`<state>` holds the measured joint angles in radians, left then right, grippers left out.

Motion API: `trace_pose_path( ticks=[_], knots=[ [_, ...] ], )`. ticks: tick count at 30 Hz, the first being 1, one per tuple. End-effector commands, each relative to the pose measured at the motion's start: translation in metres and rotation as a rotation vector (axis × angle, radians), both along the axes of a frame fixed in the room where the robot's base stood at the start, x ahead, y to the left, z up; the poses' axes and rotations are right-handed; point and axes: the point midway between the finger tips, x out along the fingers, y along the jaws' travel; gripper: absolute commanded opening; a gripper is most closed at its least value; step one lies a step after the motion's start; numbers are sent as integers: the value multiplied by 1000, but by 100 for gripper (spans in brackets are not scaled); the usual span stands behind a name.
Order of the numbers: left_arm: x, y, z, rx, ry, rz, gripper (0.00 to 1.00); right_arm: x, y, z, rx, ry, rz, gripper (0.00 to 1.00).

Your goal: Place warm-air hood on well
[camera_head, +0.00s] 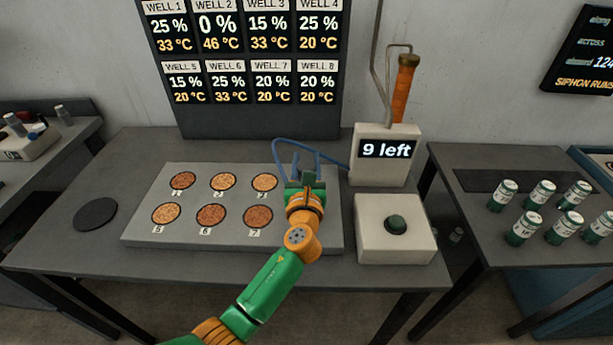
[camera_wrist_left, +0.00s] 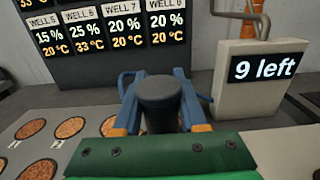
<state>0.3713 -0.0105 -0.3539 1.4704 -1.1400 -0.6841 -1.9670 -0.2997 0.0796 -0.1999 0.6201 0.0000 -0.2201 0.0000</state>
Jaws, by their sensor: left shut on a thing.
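My left gripper (camera_head: 306,168) is over the right end of the grey well plate (camera_head: 140,228), where it and my arm hide the plate's right end. In the left wrist view its blue fingers are shut on a dark grey round part (camera_wrist_left: 160,92), which looks like the warm-air hood's grip. The hood's lower part is hidden, so I cannot tell whether it touches the plate. A blue hose (camera_head: 330,157) runs from the gripper area to the grey box on the right. Wells 1, 2, 3, 5, 6 and 7 show brown, grainy fills. My right gripper is not in view.
The grey box (camera_head: 365,170) reads "9 left" and stands behind a box with a dark round button (camera_head: 396,224). A black disc (camera_head: 96,214) lies at the table's left. A board (camera_head: 250,100) lists well readings. Several green-and-white cans (camera_head: 524,226) stand on the right table.

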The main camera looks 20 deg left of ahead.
Motion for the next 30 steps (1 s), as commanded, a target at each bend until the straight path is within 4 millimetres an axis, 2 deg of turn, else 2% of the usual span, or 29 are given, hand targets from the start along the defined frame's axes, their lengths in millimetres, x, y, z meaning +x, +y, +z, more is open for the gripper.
trace_pose_path(
  ticks=[1, 4, 16, 17, 20, 30],
  knots=[
    [0, 0, -12, 2, 2, 0, 0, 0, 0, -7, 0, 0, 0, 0],
    [0, 0, -26, 2, 2, 0, 0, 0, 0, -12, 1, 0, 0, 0],
    [-1, 0, -32, 2, -2, 0, 0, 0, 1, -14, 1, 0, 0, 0],
    [-1, 0, -33, 1, 0, 0, 44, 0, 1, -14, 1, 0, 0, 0],
    [-1, 0, -32, 1, 0, 0, 71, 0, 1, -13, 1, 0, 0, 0],
    [-1, 0, -28, 0, 0, 0, 72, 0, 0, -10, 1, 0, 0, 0]
  ],
)
